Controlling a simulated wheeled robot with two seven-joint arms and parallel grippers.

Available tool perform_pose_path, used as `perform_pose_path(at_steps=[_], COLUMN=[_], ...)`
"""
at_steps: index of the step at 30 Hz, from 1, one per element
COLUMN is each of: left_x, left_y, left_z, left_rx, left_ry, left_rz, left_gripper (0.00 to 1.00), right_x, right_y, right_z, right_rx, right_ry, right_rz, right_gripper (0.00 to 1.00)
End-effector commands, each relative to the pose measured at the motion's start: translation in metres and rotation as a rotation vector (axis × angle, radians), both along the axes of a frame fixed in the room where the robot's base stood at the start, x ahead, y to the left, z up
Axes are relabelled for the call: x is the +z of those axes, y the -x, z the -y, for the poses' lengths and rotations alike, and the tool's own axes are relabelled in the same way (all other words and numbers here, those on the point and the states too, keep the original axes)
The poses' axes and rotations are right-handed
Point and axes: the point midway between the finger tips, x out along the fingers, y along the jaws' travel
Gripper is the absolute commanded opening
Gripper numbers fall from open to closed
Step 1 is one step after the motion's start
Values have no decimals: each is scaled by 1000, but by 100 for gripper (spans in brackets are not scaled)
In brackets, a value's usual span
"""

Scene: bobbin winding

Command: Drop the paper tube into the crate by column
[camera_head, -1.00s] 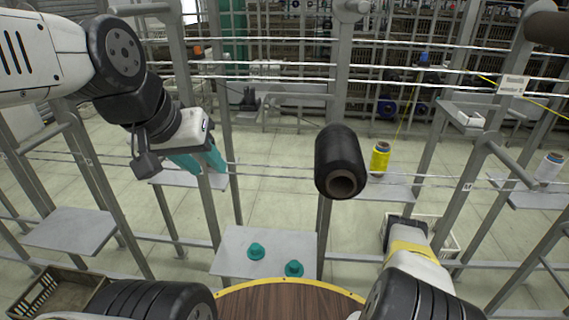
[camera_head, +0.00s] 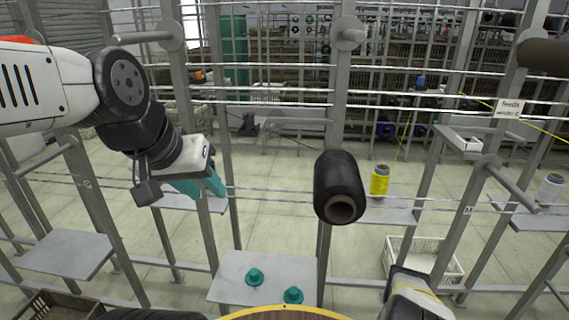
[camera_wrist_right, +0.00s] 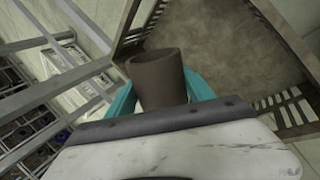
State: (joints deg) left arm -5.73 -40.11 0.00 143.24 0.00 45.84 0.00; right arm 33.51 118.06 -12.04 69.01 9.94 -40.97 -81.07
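The paper tube (camera_wrist_right: 158,80) is a plain brown hollow cylinder. In the right wrist view it stands between the teal fingers of my right gripper (camera_wrist_right: 160,92), which are shut on it. Beyond it is a brown crate (camera_wrist_right: 225,45) with slatted walls, its bare floor showing to the tube's upper right. Whether the tube is over the crate's floor or its edge is hard to tell. In the head view the right gripper and tube do not show. My left gripper (camera_head: 200,187) is open and empty at the left, beside a grey post.
A black bobbin (camera_head: 338,180) on a peg hangs mid-view. A white crate (camera_head: 440,268) stands on the floor at right, and part of a brown crate (camera_head: 55,303) shows lower left. Grey posts, shelves and wires surround me.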

Motion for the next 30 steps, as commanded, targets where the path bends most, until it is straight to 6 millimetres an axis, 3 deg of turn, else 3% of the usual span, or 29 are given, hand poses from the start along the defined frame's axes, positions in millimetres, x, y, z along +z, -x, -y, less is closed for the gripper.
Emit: perform_pose_path(at_steps=[1,3,4,17,30], left_x=[0,0,0,0,0], left_y=[0,0,0,0,0], left_z=[0,0,0,0,0], left_rx=[0,0,0,0,0], left_ry=[0,0,0,0,0], left_rz=[0,0,0,0,0], left_gripper=[36,36,36,36,36], right_x=[0,0,0,7,59], right_y=[0,0,0,3,24], right_z=[0,0,0,-3,-24], right_rx=[0,0,0,1,2], right_ry=[0,1,0,0,1], right_rz=[0,1,0,-1,-1], right_gripper=[71,84,86,86,86])
